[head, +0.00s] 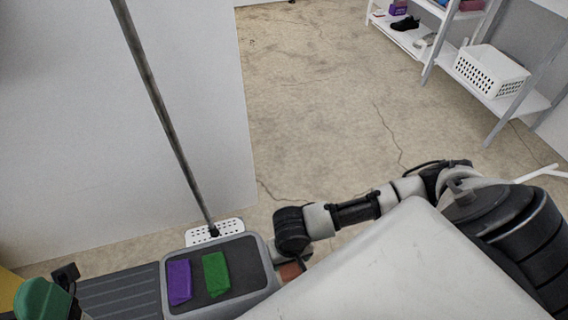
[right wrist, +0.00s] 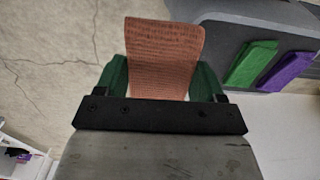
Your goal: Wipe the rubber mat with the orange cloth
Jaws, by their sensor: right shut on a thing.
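An orange cloth (right wrist: 163,58) is held between the green fingers of my right gripper (right wrist: 164,78), which is shut on it. The cloth sticks out past the fingertips. In the head view a small part of the cloth (head: 291,271) shows just right of the grey tray, and my arm hides most of that gripper. A dark ribbed surface, which looks like the rubber mat (head: 115,291), lies left of the tray. The cloth is apart from it.
The grey tray (head: 262,284) holds a purple cloth (head: 179,281) and a green cloth (head: 215,274). A pole rises from a white perforated basket (head: 215,231) behind it. White shelves (head: 505,101) stand far right; open floor lies between.

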